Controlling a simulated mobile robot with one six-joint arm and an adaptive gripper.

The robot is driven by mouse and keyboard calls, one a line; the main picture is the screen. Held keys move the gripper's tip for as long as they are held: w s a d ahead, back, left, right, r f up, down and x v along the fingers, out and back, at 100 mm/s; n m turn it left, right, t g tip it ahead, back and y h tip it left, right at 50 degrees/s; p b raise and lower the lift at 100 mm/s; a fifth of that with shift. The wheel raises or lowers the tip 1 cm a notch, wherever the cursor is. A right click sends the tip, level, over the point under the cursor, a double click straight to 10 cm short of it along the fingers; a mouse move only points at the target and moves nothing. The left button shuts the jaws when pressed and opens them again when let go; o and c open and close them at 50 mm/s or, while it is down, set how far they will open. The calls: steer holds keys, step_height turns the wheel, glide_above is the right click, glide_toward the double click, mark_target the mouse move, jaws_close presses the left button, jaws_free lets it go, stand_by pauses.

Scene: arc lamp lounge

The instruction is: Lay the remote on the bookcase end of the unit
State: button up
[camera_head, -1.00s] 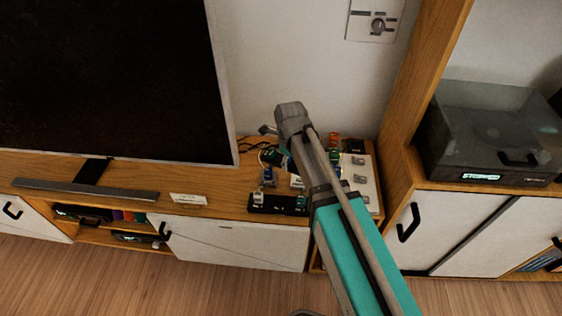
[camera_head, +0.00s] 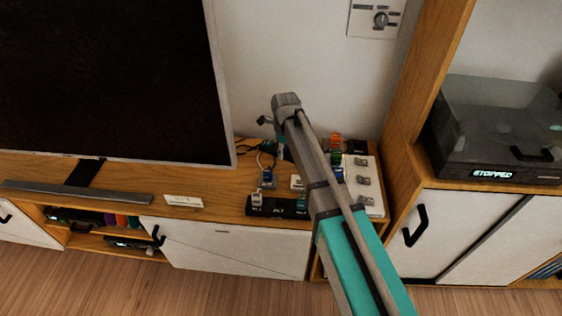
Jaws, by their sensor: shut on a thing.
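My arm reaches in from the lower right over the right part of the wooden unit (camera_head: 215,180), the part beside the tall wooden bookcase frame (camera_head: 408,125). My gripper (camera_head: 281,150) hangs below the wrist and is almost wholly hidden behind my arm; only a small dark and teal sliver shows. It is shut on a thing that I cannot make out. No remote can be clearly told in this view. I cannot tell how high the gripper is above the unit.
On the unit's right part stand a dark strip with small blocks (camera_head: 272,206), cables and a white switch panel (camera_head: 372,185). A white card (camera_head: 184,200) and a soundbar (camera_head: 75,192) lie left, below the large screen (camera_head: 110,80). A lidded player (camera_head: 495,130) sits right.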

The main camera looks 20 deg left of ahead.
mark_target(283, 163)
steer(key=shift+w+a+f+b, duration=0.3)
steer(key=shift+w+f+b, duration=0.35)
steer(key=shift+f, duration=0.2)
steer(key=shift+w+a+f+b, duration=0.25)
steer(key=shift+w+f+b, duration=0.35)
steer(key=shift+f, duration=0.2)
steer(key=shift+w+a+f+b, duration=0.15)
steer(key=shift+w+f+b, duration=0.15)
steer(key=shift+f+b, duration=0.15)
steer(key=shift+w+f+b, duration=0.1)
steer(key=shift+f+b, duration=0.2)
steer(key=shift+b, duration=0.05)
steer(key=shift+f+b, duration=1.2)
steer(key=shift+f, duration=0.05)
steer(key=o, duration=1.2)
steer(key=shift+o, duration=0.2)
steer(key=shift+r, duration=0.1)
